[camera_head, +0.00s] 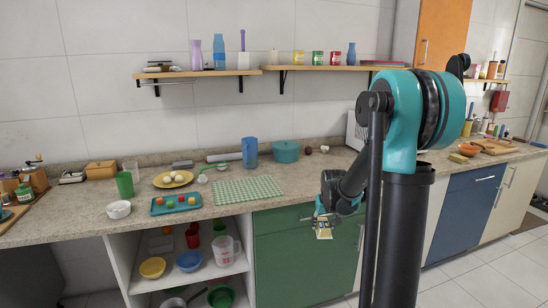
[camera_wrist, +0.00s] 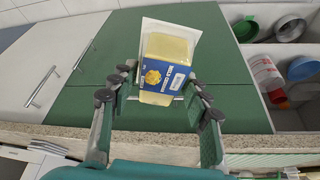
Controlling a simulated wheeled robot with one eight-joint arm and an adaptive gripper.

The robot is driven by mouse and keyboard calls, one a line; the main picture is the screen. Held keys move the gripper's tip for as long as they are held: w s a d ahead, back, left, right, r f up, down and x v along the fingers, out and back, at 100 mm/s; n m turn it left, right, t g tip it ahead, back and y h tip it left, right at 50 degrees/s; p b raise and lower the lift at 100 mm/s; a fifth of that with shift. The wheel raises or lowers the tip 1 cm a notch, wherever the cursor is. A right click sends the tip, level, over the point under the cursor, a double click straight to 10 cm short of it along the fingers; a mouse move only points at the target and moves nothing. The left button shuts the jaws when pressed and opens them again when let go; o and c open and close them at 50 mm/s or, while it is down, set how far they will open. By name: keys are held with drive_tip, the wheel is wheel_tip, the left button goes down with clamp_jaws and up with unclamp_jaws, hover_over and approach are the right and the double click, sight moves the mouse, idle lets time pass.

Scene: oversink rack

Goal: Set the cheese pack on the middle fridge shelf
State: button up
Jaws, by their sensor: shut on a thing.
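The cheese pack (camera_head: 324,233) is a pale yellow block in a clear tray with a blue label. In the wrist view the cheese pack (camera_wrist: 170,48) stands between the fingers, label towards the camera and slightly tilted. My gripper (camera_head: 322,217) is shut on it and holds it in the air in front of the green cabinet, near the counter's front edge. The wrist view shows my gripper's fingers (camera_wrist: 161,84) on both sides of the pack's lower part. I cannot make out a fridge or its middle shelf in either view.
The stone counter (camera_head: 130,213) carries a blue tray (camera_head: 176,204), a yellow plate, a green checked mat (camera_head: 247,190) and a teal pot (camera_head: 285,152). Below it, an open cabinet holds bowls and a jug (camera_head: 222,250). Green cabinet doors (camera_head: 290,265) are closed. Floor shows at right.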

drive_tip(key=s+f, duration=0.3)
drive_tip(key=f, duration=1)
drive_tip(key=shift+d, duration=0.15)
